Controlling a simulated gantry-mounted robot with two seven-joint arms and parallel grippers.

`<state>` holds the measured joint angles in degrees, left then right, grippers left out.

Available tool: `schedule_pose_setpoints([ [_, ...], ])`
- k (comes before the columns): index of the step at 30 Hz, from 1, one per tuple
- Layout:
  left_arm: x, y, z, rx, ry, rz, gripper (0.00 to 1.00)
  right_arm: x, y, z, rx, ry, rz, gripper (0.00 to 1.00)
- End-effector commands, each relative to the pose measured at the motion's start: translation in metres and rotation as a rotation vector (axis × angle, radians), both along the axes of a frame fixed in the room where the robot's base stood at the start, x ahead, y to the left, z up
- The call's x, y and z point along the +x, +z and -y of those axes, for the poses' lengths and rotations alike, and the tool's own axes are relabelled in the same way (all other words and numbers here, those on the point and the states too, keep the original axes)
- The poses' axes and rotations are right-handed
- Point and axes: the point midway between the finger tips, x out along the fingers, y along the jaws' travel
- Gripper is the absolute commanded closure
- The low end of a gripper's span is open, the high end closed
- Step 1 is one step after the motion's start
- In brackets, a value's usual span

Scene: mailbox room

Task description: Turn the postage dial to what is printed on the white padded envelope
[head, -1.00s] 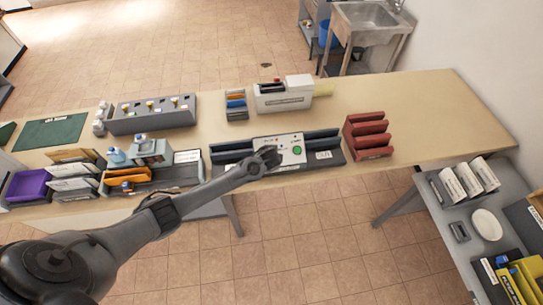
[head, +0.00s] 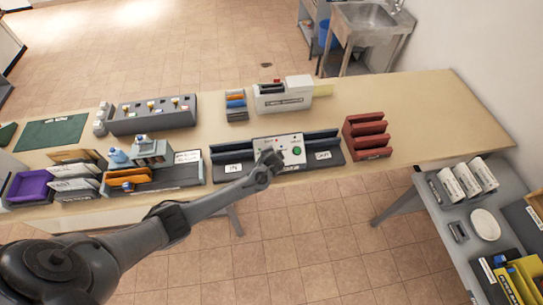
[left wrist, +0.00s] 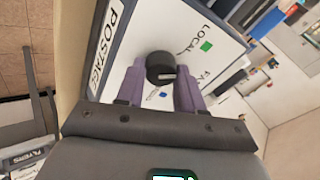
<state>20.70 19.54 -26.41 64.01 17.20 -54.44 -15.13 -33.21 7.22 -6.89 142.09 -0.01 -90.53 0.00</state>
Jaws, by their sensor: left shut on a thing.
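The postage dial is a black knob (left wrist: 160,66) on a white panel in the left wrist view. It sits between the purple fingers of my left gripper (left wrist: 161,78), which is shut on it. The panel (left wrist: 128,45) reads LOCAL beside a green square, with a partly hidden word and a blue mark nearer the fingers. A POSTAGE strip (left wrist: 106,45) runs along its edge. In the head view my left gripper (head: 270,160) is at the white-faced machine (head: 289,141), hiding the knob. I cannot tell which item is the white padded envelope. My right gripper is out of view.
Dark trays flank the machine, with an IN label (head: 234,168) at left. A red rack (head: 367,137) stands to the right. Orange folders (head: 135,176) and a purple tray (head: 32,184) are left. The table's right part is clear. A grey side shelf (head: 465,218) is nearby.

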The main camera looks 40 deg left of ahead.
Motion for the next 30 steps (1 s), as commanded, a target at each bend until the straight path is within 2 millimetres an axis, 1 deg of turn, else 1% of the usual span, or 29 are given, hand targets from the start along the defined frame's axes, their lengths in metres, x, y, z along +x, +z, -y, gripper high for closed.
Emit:
schedule_pose_setpoints([
  [6, 0.0006, 0.0005, 0.0016, -0.075, 0.164, 0.084, 0.93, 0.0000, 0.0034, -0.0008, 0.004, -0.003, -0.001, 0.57],
  [15, 0.0012, 0.0004, 0.0017, -0.153, 0.337, 0.174, 0.93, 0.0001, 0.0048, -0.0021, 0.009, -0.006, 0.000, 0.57],
  [21, 0.0013, 0.0005, 0.0014, -0.183, 0.405, 0.208, 0.93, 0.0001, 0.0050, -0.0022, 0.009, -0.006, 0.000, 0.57],
  [30, 0.0016, 0.0009, 0.0005, -0.197, 0.437, 0.226, 0.93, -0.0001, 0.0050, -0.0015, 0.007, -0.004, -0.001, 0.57],
])
